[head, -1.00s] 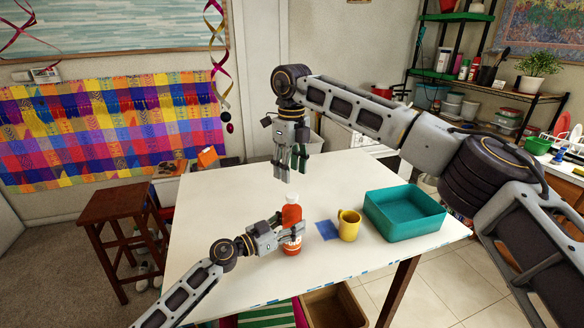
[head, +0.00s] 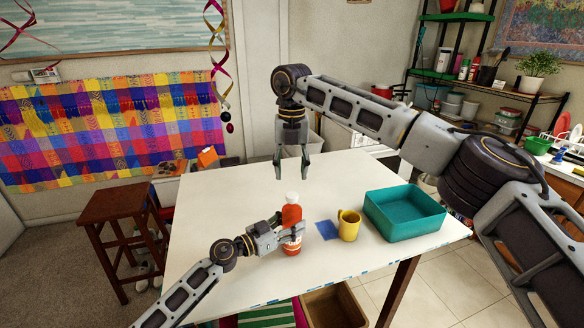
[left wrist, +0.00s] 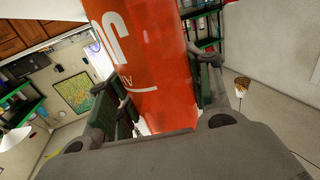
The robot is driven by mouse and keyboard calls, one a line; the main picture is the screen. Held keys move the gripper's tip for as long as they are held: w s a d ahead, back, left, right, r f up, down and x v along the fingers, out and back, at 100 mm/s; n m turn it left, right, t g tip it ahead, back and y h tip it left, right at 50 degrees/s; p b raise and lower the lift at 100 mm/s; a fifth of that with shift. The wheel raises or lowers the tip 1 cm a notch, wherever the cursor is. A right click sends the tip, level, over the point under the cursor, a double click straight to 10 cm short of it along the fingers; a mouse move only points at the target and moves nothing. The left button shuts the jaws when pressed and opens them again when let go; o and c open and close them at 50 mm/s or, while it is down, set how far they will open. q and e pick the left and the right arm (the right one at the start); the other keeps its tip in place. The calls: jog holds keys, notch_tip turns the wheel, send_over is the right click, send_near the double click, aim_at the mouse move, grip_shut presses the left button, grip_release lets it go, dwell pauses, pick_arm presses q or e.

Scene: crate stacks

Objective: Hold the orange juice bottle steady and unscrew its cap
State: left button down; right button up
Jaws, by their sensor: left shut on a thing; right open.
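The orange juice bottle (head: 291,216) stands upright on the white table (head: 222,208), with a red-orange body. Its white cap (head: 292,197) is on top. My left gripper (head: 291,232) is shut around the bottle's body from the left. In the left wrist view the bottle (left wrist: 150,60) fills the space between the two fingers, with part of its label lettering showing. My right gripper (head: 292,175) points down above the table, open and empty. It is above the cap in the picture and apart from it. The cap is outside the left wrist view.
A teal bin (head: 405,229) sits at the table's right. The table's left and back areas are clear. A wooden stool (head: 112,208) stands left of the table.

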aim_at(292, 195)
jog(key=m, duration=0.4)
jog(key=shift+m, duration=0.4)
jog(key=m, duration=0.4)
jog(key=shift+d+m, duration=0.1)
jog(key=shift+m, duration=0.2)
jog(key=m, duration=0.4)
jog(key=shift+m, duration=0.3)
jog(key=m, duration=0.5)
jog(key=shift+f, duration=0.15)
jog(key=shift+f, duration=3.9)
grip_shut()
